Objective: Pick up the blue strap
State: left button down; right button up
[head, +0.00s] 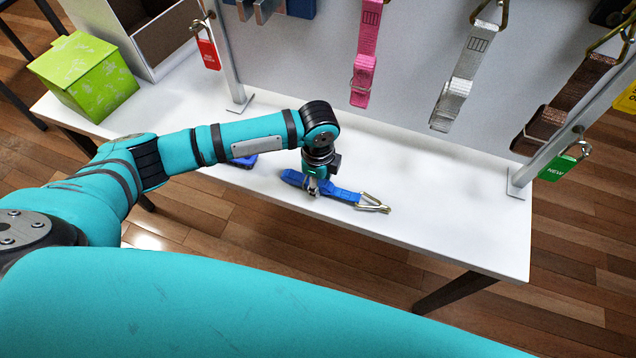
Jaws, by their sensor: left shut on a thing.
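The blue strap (340,195) lies on the white table (440,220), with a metal hook (373,203) at its right end. My left gripper (313,190) points down at the strap's left part and is shut on it. The gripper's fingers hide part of the strap. I cannot tell whether the strap is lifted off the table top. My right gripper is not in view.
Pink (366,55), silver (465,75) and brown (580,95) straps hang above the table. A green box (85,75) stands at the left. A metal post (565,135) with a green tag (557,168) stands at the right. The table's right front is clear.

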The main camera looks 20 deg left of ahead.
pick_arm(q)
jog(key=shift+r, duration=0.4)
notch_tip(320, 180, up, 2)
jog(key=shift+r+b, duration=0.15)
jog(key=shift+b, duration=0.25)
jog(key=s+d+r+b, duration=0.1)
jog(key=s+d+b, duration=0.1)
jog(key=s+d, duration=0.9)
jog(key=shift+s+r, duration=0.2)
jog(key=shift+s, duration=0.05)
